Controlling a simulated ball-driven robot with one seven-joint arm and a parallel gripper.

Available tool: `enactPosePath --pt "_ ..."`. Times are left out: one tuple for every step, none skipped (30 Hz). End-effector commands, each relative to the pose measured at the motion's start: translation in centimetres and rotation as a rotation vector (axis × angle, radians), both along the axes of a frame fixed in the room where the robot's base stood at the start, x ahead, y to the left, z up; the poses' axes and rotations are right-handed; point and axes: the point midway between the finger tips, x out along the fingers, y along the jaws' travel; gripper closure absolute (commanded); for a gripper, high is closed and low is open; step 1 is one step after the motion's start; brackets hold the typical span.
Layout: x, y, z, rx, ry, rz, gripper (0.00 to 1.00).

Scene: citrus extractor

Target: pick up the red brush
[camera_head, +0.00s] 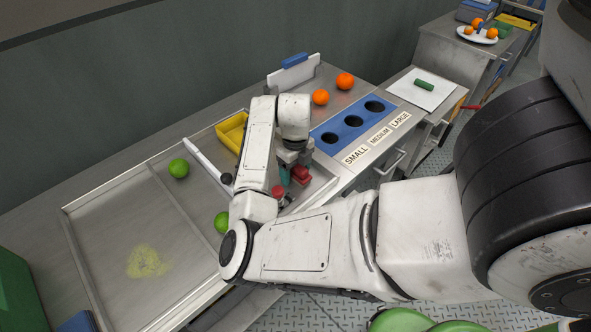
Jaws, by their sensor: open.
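My white arm reaches across the steel bench, and my gripper (288,178) points down at the front right of the tray. Its jaws are open, but the fingertips are partly hidden by my own arm. A red block-like thing (301,174), probably the red brush, sits right at the gripper. I cannot tell whether it touches a finger. A smaller red piece (278,191) shows just left of it, with a teal part between them. Whether these belong to one object is unclear.
A steel tray (110,215) holds green fruits (179,168) and a yellow smear (148,261). A white lever (207,160) and yellow bin (232,131) stand behind my arm. A blue sorting block (352,122) with holes and oranges (345,81) are to the right. The tray's left is mostly clear.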

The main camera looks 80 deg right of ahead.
Motion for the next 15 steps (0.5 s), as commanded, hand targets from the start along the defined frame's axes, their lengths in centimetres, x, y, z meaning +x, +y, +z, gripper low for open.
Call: enactPosePath --pt "0.00 0.00 0.00 0.000 0.000 0.000 0.28" --pt "0.01 0.00 0.01 0.000 0.000 0.000 0.28" --pt "0.01 0.01 0.01 0.000 0.000 0.000 0.31" --pt "0.01 0.01 0.02 0.000 0.000 0.000 0.33" --pt "0.01 0.01 0.02 0.000 0.000 0.000 0.36" --pt "0.01 0.01 0.03 0.000 0.000 0.000 0.40" --pt "0.01 0.01 0.03 0.000 0.000 0.000 0.43" --pt "0.01 0.01 0.03 0.000 0.000 0.000 0.46" --pt "0.01 0.00 0.04 0.000 0.000 0.000 0.50" --pt "0.01 0.01 0.04 0.000 0.000 0.000 0.53" --pt "0.01 0.00 0.04 0.000 0.000 0.000 0.55" --pt "0.01 0.01 0.04 0.000 0.000 0.000 0.59" --pt "0.01 0.00 0.05 0.000 0.000 0.000 0.62" --pt "0.01 0.00 0.05 0.000 0.000 0.000 0.65" --pt "0.01 0.00 0.05 0.000 0.000 0.000 0.69"
